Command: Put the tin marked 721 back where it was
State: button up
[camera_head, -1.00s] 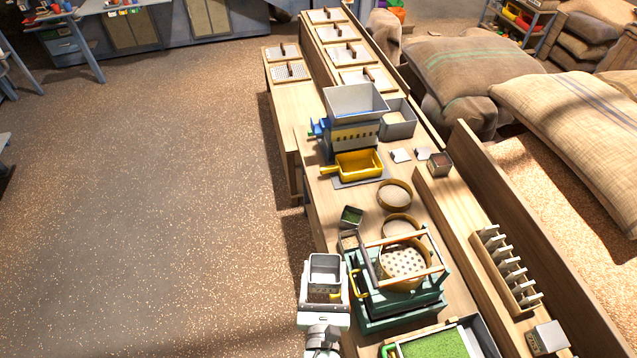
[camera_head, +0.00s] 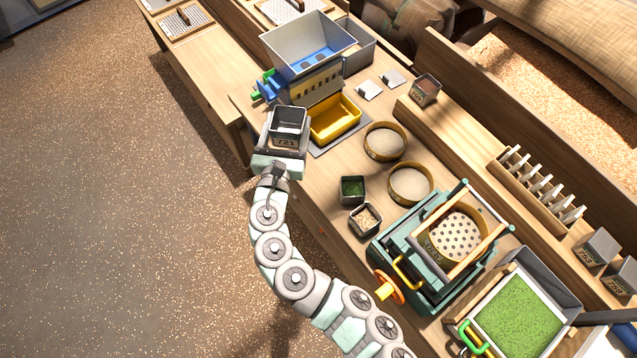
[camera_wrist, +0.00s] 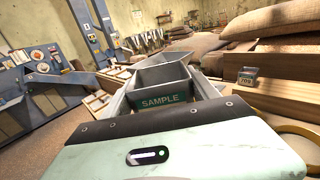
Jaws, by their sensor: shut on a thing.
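My gripper (camera_head: 280,155) is shut on the tin marked 721 (camera_head: 286,141), a grey, square, open-topped tin with a dark inside. I hold it upright at the bench's left edge, beside the yellow tray (camera_head: 335,119) and in front of the blue machine with the grey hopper (camera_head: 308,44). In the wrist view the held tin (camera_wrist: 163,99) shows a green SAMPLE label. I cannot tell whether it touches the bench. Other tins stand on the bench: one with green contents (camera_head: 353,189) and one with pale grains (camera_head: 365,219).
A tin with reddish contents (camera_head: 425,90) stands on the raised ledge, and two tins (camera_head: 596,247) stand at its near end.

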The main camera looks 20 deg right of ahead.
jog(key=d+f+m+g+h+b, duration=0.85)
jog(key=f+g+b, duration=0.25)
jog(key=b, duration=0.3)
jog(key=f+b, duration=0.6)
jog(key=f, duration=1.4)
jog(key=shift+w+b, duration=0.2)
jog(key=shift+b, duration=0.15)
jog(key=o, duration=1.5)
jog(key=shift+f, duration=0.1)
jog(key=shift+o, duration=0.2)
